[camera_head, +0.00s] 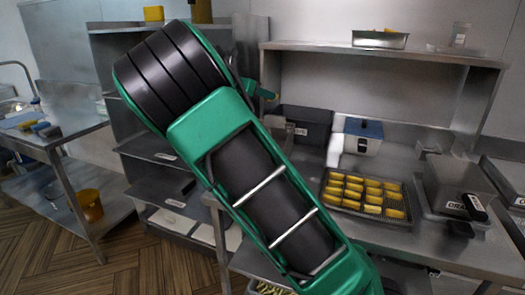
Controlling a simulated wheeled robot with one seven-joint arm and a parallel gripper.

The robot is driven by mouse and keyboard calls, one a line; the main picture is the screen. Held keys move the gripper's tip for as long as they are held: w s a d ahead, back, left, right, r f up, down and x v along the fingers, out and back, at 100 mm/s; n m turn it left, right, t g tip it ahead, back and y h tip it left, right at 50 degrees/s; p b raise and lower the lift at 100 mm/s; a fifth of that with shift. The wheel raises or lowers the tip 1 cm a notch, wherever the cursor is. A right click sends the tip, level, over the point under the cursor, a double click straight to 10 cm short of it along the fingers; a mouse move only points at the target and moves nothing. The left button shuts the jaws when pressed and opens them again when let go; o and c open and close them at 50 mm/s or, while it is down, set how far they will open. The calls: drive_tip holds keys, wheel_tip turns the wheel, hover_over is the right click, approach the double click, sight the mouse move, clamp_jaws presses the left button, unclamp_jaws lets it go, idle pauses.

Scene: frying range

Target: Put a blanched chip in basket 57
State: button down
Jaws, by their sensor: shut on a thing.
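My green and black arm crosses the middle of the head view and hides much behind it. My gripper's jaws cannot be made out; a small green piece with a yellowish end shows just past the arm, and I cannot tell what it is. Thin pale chips (270,289) show at the bottom edge, partly cut off and behind my arm. A dark mesh tray (343,205) on the counter holds rows of yellow blocks (365,194). At the right, a grey container (452,186) has a black labelled handle (475,207) beside it. No number 57 is readable.
A blue-topped white box (362,136) and a dark bin (302,124) stand at the counter's back. The overhead shelf (385,57) bears a metal pan (380,39). Wooden floor lies open at lower left.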

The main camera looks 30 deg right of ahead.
drive_tip(key=c, duration=1.7)
unclamp_jaws()
drive_tip(key=v, duration=1)
drive_tip(key=shift+a, duration=0.4)
drive_tip(key=shift+f, duration=0.1)
